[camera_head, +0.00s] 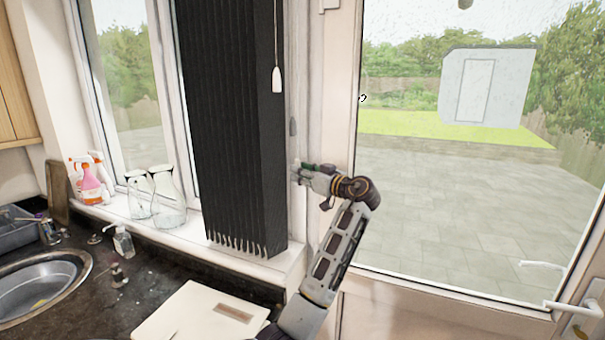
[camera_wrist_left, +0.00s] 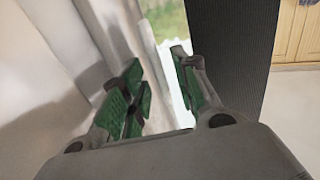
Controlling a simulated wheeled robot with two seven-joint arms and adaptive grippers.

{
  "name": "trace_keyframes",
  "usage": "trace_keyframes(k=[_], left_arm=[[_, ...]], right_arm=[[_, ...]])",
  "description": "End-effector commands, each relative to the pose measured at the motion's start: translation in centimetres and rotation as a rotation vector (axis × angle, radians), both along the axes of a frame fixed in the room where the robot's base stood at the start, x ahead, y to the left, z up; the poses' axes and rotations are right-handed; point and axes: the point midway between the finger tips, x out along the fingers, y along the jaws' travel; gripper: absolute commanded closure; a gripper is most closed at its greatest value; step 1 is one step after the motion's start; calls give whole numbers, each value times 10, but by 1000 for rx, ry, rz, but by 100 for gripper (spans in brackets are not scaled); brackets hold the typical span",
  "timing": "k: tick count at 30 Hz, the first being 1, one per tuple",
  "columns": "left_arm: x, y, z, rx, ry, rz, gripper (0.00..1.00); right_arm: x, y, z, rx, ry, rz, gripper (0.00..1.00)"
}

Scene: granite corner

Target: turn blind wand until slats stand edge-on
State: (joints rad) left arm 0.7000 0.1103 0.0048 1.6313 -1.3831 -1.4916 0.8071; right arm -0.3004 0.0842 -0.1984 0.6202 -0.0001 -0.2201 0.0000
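The dark vertical blind (camera_head: 228,120) hangs in front of the window, its slats bunched close together like a pleated stack. I cannot tell which of these is the wand. My left gripper (camera_head: 302,172) is just right of the blind, below both. In the left wrist view its green-padded fingers (camera_wrist_left: 160,88) are apart with nothing visible gripped between them, and the blind (camera_wrist_left: 232,55) stands close on the right. My right gripper is not visible.
Glass jugs (camera_head: 168,198) and spray bottles (camera_head: 92,182) stand on the sill left of the blind. A soap dispenser (camera_head: 123,240), a sink (camera_head: 42,284) and a white board (camera_head: 200,312) are on the dark counter. A glazed door (camera_head: 450,190) is to the right.

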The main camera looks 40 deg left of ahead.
Motion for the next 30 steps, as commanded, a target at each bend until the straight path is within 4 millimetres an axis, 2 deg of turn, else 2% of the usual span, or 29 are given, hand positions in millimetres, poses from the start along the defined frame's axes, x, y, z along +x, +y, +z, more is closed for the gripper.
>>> trace_keyframes(k=[1,8,17,30], left_arm=[[0,0,0,0,0,0,72],[0,0,0,0,0,0,100],[0,0,-1,-1,0,9,100],[3,0,-2,-1,0,130,100]], right_arm=[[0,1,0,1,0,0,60],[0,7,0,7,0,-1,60],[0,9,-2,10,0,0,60],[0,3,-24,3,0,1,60]])
